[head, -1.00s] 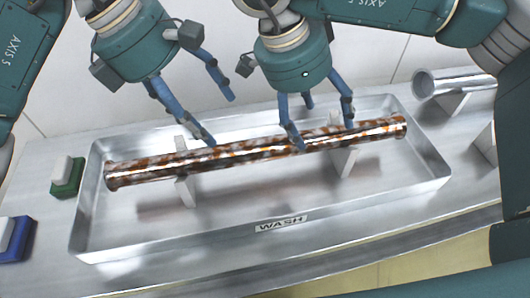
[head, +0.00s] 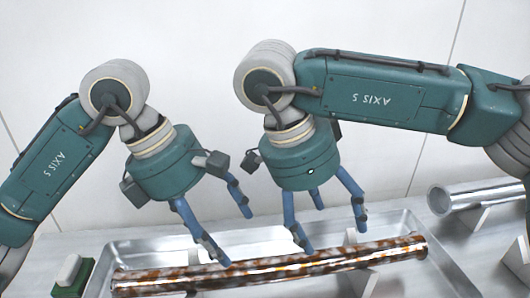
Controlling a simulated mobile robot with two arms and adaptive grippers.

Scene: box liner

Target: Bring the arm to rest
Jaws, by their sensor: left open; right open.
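My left gripper (head: 226,230) is open and empty, its blue fingers pointing down near the left-middle part of a rusty, speckled pipe; one fingertip overlaps the pipe in the picture, and I cannot tell whether it touches. My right gripper (head: 334,241) is open and empty to the right of it, its fingers over the tray's back edge and above the pipe. The speckled pipe (head: 275,268) lies lengthwise across the metal tray (head: 447,262), held up on light supports. The lower part of the tray is cut off by the picture's bottom edge.
A clean shiny pipe (head: 476,197) rests on a stand at the right. A green block with a white top (head: 70,273) stands left of the tray. A plain pale wall (head: 210,50) is behind. My two grippers are close together.

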